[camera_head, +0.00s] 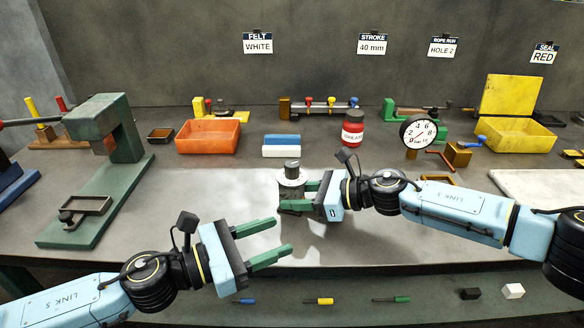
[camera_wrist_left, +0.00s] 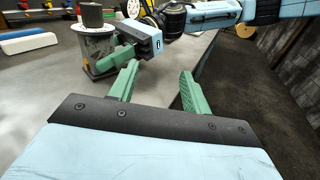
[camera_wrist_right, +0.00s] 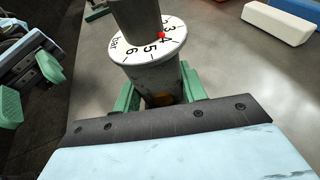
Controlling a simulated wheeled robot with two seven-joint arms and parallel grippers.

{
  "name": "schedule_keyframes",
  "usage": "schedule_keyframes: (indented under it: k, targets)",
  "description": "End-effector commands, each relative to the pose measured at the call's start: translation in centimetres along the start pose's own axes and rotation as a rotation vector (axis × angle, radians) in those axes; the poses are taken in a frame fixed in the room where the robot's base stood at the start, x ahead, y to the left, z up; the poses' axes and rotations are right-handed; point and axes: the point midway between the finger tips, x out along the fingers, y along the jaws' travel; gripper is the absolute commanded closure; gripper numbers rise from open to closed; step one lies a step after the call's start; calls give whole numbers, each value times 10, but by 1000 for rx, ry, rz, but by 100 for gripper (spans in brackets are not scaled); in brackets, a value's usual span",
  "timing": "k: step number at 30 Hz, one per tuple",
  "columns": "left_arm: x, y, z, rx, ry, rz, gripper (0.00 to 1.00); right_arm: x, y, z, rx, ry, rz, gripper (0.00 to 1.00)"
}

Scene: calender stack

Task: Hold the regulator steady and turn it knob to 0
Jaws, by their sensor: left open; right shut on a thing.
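The regulator (camera_head: 291,189) is a grey cylinder with a white numbered dial and a dark knob (camera_head: 292,165) on top. It stands upright on the bench. My right gripper (camera_wrist_right: 155,92) is shut on the regulator body from the right side. In the right wrist view the dial (camera_wrist_right: 150,46) shows "bar" and numbers 3 to 6, with a red mark near 4; the knob (camera_wrist_right: 138,18) hides the rest. My left gripper (camera_head: 278,242) is open and empty, in front and to the left of the regulator. The left wrist view shows its open fingers (camera_wrist_left: 160,82) apart from the regulator (camera_wrist_left: 97,52).
A green press (camera_head: 105,150) stands at the left. Orange (camera_head: 208,148) and yellow (camera_head: 515,140) bins, blue and white blocks (camera_head: 281,152), a red grease jar (camera_head: 353,132) and a round gauge (camera_head: 418,133) line the back.

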Motion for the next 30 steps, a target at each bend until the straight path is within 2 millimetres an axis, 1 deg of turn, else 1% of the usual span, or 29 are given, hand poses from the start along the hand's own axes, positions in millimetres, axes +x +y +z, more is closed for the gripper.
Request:
schedule_keyframes:
  k: [1, 3, 6, 9, 12, 15, 17, 20, 24, 30]
  targets:
    - [0, 13, 9, -9, -4, 59, 52, 0, 1, -1, 1, 2, 1, 71]
    - [-1, 31, 17, -26, -6, 141, 52, 0, 1, -1, 1, 2, 1, 71]
    - [-4, 51, 27, -47, -6, 239, 52, 0, 1, -1, 1, 2, 1, 71]
    - [-7, 64, 32, -64, -6, 304, 52, 0, 1, -1, 1, 2, 1, 71]
    - [-8, 71, 36, -74, -6, 340, 52, 0, 1, -1, 1, 2, 1, 71]
    - [-4, 76, 36, -78, -6, 354, 52, 0, 1, -1, 1, 2, 1, 71]
    - [3, 78, 37, -77, -8, 355, 52, 0, 1, -1, 1, 2, 2, 71]
    - [20, 83, 37, -77, -8, 353, 52, 0, 1, -1, 1, 2, 2, 71]
    - [48, 93, 37, -77, -8, 351, 52, 0, 1, -1, 1, 2, 2, 71]
    - [82, 106, 36, -77, -7, 353, 52, 0, 1, -2, 1, 2, 2, 71]
